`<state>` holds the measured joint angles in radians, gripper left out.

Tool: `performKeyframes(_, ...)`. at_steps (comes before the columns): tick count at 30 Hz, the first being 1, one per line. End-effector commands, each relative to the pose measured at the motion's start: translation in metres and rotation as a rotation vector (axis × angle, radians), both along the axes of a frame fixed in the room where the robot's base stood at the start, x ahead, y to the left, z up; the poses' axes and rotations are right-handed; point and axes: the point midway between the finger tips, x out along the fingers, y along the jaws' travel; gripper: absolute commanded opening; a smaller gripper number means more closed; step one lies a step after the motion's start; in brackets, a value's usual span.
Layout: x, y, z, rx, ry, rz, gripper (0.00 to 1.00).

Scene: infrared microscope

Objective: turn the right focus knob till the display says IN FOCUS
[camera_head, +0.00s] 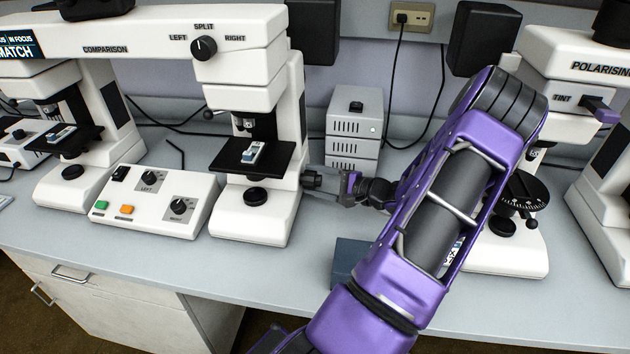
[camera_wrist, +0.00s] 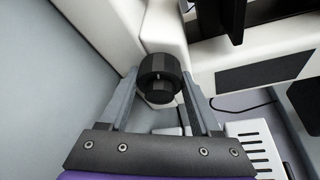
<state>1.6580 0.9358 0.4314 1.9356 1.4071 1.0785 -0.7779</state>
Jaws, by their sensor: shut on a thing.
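The right focus knob (camera_wrist: 160,75) is black and round, with a smaller knob at its centre. It sticks out from the right side of the white right-hand comparison microscope (camera_head: 268,212). It also shows in the head view (camera_head: 311,179). My gripper (camera_wrist: 160,92) reaches in from the right, with one finger on each side of the knob, and is shut on it.
A white control box (camera_head: 158,203) with coloured buttons stands left of the microscope. A grey vented box (camera_head: 354,130) stands behind my gripper. A dark blue box (camera_head: 349,262) lies near the bench's front, beside my arm. The polarising microscope (camera_head: 575,70) stands to the right.

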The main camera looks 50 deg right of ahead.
Motion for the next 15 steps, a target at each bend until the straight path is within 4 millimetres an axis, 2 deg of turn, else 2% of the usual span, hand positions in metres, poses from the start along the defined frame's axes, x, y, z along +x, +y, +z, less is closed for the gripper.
performKeyframes(15,-0.0004,0.0002,-0.0002,-0.043,-0.025,0.001,0.09)
